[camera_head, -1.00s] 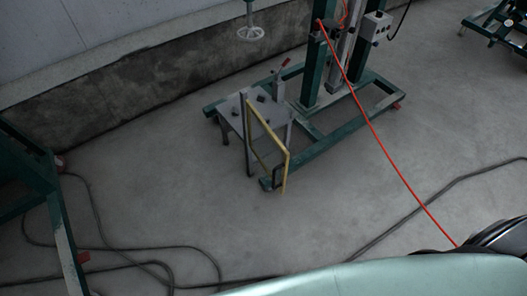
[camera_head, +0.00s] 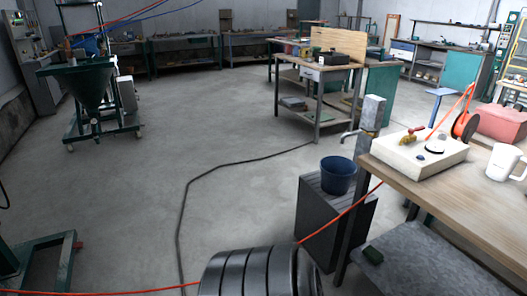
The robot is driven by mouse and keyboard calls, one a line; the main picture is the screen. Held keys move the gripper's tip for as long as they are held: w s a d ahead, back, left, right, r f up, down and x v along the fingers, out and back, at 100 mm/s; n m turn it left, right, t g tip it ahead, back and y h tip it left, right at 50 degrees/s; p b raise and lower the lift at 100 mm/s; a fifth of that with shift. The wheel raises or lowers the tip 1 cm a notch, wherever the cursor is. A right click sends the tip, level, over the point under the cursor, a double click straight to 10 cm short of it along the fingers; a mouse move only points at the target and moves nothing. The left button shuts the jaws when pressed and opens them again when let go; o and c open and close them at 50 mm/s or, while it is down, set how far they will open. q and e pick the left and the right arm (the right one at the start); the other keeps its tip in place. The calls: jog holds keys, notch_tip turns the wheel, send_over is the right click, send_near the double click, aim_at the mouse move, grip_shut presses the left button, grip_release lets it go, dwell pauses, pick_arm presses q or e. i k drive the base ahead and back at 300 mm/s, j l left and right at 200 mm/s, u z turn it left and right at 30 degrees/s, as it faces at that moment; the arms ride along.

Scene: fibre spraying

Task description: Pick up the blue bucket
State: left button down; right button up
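The blue bucket (camera_head: 338,175) stands upright on top of a dark grey ribbed cabinet (camera_head: 325,215), right of the middle in the head view. It is dark blue with a round open top. A tap on a post stands just behind it, and the wooden workbench is to its right. Neither of my grippers shows in this view, so I cannot see where they are relative to the bucket.
A wooden workbench (camera_head: 450,190) with a white box (camera_head: 420,152) and a white mug (camera_head: 503,162) is at right. A black ribbed drum (camera_head: 258,272) is at the bottom. A red hose and a dark cable (camera_head: 184,210) cross the floor. The middle floor is otherwise clear.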

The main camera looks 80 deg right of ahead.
aim_at(338, 173)
jog(key=z, duration=3.35)
